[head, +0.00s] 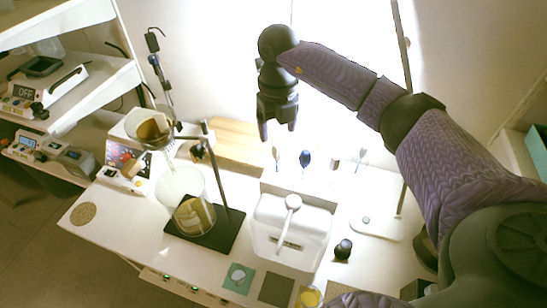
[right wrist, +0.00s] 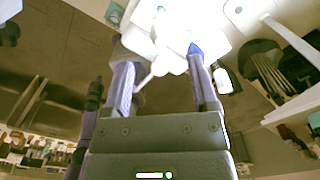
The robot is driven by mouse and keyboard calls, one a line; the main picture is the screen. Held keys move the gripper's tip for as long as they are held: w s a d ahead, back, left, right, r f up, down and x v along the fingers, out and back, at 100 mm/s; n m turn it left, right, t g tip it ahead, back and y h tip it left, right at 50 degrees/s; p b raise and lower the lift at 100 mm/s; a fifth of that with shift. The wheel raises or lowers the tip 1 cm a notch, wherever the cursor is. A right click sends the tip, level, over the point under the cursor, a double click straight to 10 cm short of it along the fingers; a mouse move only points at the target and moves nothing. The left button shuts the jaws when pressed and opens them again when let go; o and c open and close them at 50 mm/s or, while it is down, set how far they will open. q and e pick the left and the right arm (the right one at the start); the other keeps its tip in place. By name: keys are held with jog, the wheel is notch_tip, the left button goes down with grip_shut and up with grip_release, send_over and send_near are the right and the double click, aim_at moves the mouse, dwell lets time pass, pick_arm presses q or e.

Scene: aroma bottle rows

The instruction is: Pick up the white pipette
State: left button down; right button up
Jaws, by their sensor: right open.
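A row of small upright droppers stands on a white rack behind the white tray in the head view. One pale dropper (head: 276,153) is at the left end and another pale one (head: 361,154) is to the right; both are small and washed out, so I cannot tell which is the white pipette. A dark blue dropper (head: 305,158) stands between them. My right gripper (head: 278,131) is open and empty, pointing down, just above the left pale dropper in the picture. The open fingers also show in the right wrist view (right wrist: 158,50). My left gripper is not in view.
A white tray (head: 262,246) with a white spoon (head: 283,232) lies in front of the rack. A stand with a black base (head: 230,232) and glass vessels is to the left. A small black object (head: 343,249) sits right of the tray. Shelves are far left.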

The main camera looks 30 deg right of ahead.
aim_at(278, 145)
notch_tip(278, 145, down, 6)
jog(key=shift+w+d+f, duration=0.1)
jog(key=shift+f, duration=0.1)
jog(key=c, duration=0.8)
